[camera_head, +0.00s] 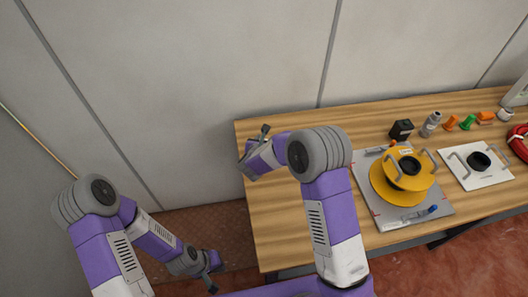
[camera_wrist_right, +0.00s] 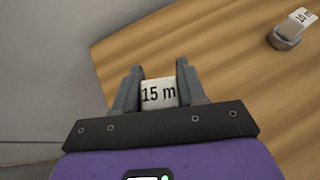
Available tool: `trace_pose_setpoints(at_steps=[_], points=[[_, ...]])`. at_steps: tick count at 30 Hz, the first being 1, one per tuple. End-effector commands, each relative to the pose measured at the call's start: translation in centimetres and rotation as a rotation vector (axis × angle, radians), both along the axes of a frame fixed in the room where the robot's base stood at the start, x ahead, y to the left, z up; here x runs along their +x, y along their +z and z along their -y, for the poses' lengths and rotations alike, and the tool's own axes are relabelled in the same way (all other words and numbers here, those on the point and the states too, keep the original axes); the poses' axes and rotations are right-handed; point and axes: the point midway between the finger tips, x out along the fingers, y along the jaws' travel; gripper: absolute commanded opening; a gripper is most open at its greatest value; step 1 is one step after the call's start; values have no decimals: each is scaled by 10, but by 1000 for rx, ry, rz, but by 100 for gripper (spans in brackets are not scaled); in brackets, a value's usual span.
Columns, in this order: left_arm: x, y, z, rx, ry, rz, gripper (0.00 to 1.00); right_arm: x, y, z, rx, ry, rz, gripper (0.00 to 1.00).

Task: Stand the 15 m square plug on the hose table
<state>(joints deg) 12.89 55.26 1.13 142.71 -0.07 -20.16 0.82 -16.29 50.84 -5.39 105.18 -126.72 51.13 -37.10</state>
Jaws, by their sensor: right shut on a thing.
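The 15 m plug (camera_wrist_right: 159,94) is a white piece with "15 m" on its face. In the right wrist view it sits between the fingers of my right gripper (camera_wrist_right: 159,88), which is shut on it. In the head view my right gripper (camera_head: 254,150) is over the left end of the wooden table (camera_head: 290,215); the plug cannot be made out there. Whether the plug touches the table cannot be told. My left gripper (camera_head: 212,272) is low, left of the table and away from it; its jaws are too small to judge.
A white "10 m" piece (camera_wrist_right: 301,19) stands in a grey round base (camera_wrist_right: 284,38). A yellow reel (camera_head: 402,180) lies on a grey plate (camera_head: 440,210). Right of it is a white plate (camera_head: 488,180) with a black ring. A black block (camera_head: 401,130) stands behind. The table's left part is clear.

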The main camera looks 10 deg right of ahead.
Motion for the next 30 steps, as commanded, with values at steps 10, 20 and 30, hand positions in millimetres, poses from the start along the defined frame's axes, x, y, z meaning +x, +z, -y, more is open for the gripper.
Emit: trace_pose_setpoints(at_steps=[10, 20, 30], points=[[0, -8, 0, 0, 0, 0, 0, 0, -38, 0, 0, -1, 0, 3], [0, -9, 0, 0, 0, 0, 0, 0, -45, 0, 1, -1, 3, 3], [0, -12, 0, 0, 0, 0, 0, 0, -48, 0, 1, 0, 0, 66]])
